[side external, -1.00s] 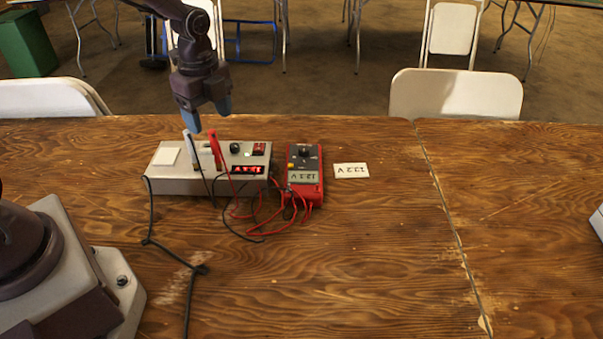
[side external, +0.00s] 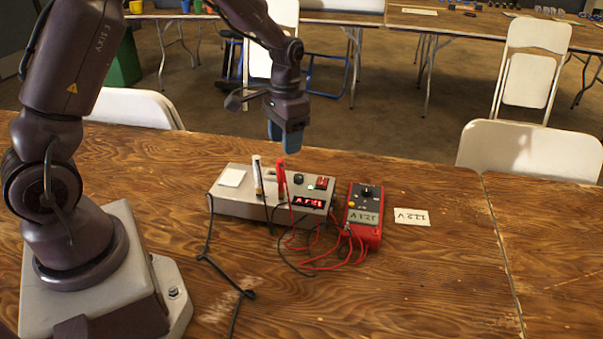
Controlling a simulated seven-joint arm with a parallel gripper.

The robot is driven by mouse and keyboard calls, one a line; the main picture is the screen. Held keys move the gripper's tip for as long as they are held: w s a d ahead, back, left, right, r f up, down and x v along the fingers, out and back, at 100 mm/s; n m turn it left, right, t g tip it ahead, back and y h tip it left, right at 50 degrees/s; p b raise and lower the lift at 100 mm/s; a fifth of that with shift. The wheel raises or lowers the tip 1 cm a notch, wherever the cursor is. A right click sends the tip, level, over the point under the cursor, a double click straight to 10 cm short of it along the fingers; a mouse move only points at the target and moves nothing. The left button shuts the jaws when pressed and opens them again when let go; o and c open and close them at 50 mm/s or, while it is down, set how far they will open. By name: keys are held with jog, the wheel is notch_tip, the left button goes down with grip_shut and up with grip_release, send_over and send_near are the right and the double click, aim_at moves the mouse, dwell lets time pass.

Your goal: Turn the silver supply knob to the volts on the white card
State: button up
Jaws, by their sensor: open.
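The grey power supply (side external: 235,207) sits on the table with a lit red display (side external: 308,202). A dark round knob (side external: 299,179) shows on its top; I cannot make out a silver knob for certain. A red probe (side external: 281,178) and a white-and-black probe (side external: 257,176) stand up at the supply. The white card (side external: 411,217) lies flat to the right, its writing upside down and too small to read surely. My gripper (side external: 285,140), with blue fingertips, is open and empty above the supply's back edge, over the red probe in the picture.
A red multimeter (side external: 364,228) stands between supply and card, its display upside down. Red and black leads (side external: 318,262) loop in front of it. A black cable (side external: 226,270) runs forward. The table to the right is clear. Folding chairs (side external: 531,150) stand behind.

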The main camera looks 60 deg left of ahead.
aim_at(299, 176)
jog(key=w+a+r+n, duration=0.1)
jog(key=w+n, duration=0.1)
jog(key=n, duration=0.9)
jog(key=w+r+n, duration=0.1)
jog(key=w+n, duration=0.2)
jog(key=n, duration=0.7)
jog(key=f, duration=0.8)
jog(key=s+f, duration=0.1)
jog(key=f, duration=0.4)
jog(key=c, duration=0.9)
